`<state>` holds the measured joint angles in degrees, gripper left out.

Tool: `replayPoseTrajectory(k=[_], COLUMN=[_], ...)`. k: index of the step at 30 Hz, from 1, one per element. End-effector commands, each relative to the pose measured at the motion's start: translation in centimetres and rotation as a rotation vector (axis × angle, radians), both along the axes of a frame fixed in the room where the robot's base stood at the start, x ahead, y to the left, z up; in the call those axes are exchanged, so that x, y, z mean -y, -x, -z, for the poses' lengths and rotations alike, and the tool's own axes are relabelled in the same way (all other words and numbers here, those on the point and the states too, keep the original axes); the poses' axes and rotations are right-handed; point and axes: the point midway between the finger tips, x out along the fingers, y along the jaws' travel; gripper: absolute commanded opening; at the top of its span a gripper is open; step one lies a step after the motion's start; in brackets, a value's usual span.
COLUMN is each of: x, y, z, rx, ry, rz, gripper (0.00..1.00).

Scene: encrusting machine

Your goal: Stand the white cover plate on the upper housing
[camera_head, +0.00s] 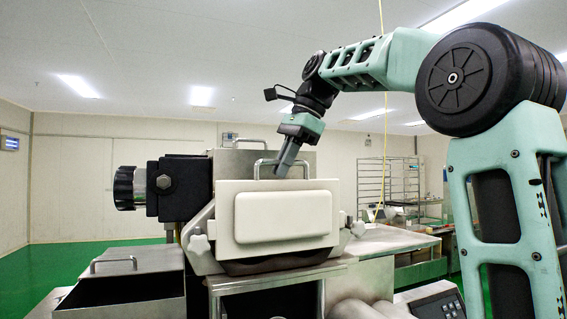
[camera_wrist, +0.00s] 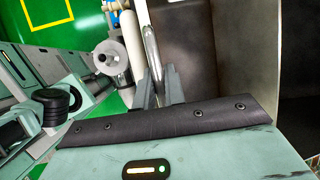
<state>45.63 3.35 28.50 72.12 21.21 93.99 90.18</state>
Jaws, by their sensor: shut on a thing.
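The white cover plate (camera_head: 283,216) stands upright at the front of the machine's upper housing (camera_head: 228,163), with a raised panel on its face. A metal handle (camera_head: 262,163) rises from its top edge. My gripper (camera_head: 281,173) reaches down from the upper right and is shut on this handle. In the wrist view the handle bar (camera_wrist: 151,48) runs down between my fingers (camera_wrist: 160,92), and the fingertips partly hide it. Whether the plate's lower edge rests on the housing cannot be told.
A black knob (camera_head: 124,188) and black block stick out to the left. Pale clamp knobs (camera_head: 199,244) flank the plate. A lidded metal box (camera_head: 128,285) stands at lower left. A wire rack (camera_head: 388,180) is behind at right.

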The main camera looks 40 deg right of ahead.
Motion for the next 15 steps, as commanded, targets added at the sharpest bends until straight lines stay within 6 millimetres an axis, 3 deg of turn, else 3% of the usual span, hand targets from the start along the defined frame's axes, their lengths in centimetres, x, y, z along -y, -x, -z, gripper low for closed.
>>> replayPoseTrajectory(k=[15], x=[-0.1], y=[0.0], z=[1.5], rx=[0.003], ry=[0.001], rz=[-0.001], gripper=[0.0])
